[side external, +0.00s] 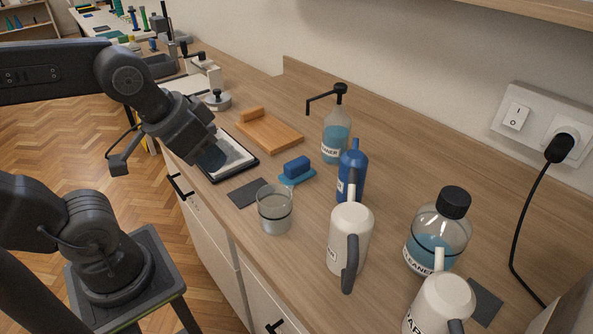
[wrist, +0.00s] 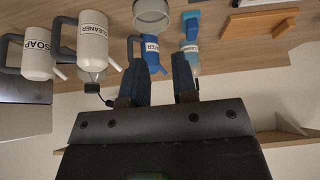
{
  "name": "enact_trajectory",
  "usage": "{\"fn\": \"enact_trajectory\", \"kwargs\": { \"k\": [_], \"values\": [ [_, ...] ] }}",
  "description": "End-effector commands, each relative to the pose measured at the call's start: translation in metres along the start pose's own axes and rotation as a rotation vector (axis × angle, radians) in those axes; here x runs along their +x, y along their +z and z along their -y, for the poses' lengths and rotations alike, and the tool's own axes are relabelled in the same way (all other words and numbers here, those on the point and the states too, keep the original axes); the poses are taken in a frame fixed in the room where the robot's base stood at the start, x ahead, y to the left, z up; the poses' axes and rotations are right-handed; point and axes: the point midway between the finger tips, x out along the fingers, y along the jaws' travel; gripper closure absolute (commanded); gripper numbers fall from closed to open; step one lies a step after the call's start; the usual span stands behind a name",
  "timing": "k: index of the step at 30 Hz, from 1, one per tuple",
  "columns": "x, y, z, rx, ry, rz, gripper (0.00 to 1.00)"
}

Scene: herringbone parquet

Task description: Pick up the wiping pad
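The wiping pad (side external: 297,169) looks like a blue block on a flat lighter-blue base. It lies on the wooden counter, between the dark grey square and the pump bottle. It also shows at the top of the wrist view (wrist: 190,20), beyond my fingertips. My gripper (side external: 210,158) is over the black-rimmed tray, to the left of the pad and apart from it. In the wrist view my gripper's two fingers (wrist: 168,68) stand apart with nothing held between them.
A pump bottle (side external: 337,135), blue bottle (side external: 351,175), glass beaker (side external: 275,211) and white jug (side external: 349,238) stand near the pad. A wooden board (side external: 270,132) lies behind the tray (side external: 247,168). A dark grey square (side external: 248,192) lies flat. A cleaner bottle (side external: 437,240) stands right.

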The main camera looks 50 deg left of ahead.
Motion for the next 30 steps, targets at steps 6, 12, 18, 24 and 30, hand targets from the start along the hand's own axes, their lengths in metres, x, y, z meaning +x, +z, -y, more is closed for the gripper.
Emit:
{"fn": "enact_trajectory", "kwargs": {
  "k": [6, 12, 18, 24, 30],
  "values": [
    [0.0000, 0.0000, 0.0000, 0.000, 0.000, 0.000, 0.53],
    [0.0000, 0.0000, 0.0000, 0.000, 0.000, 0.000, 0.34],
    [0.0000, 0.0000, 0.0000, 0.000, 0.000, 0.000, 0.15],
    [0.0000, 0.0000, 0.0000, 0.000, 0.000, 0.000, 0.00],
    [0.0000, -0.0015, 0.0002, 0.009, -0.001, 0.003, 0.00]
  ]
}}
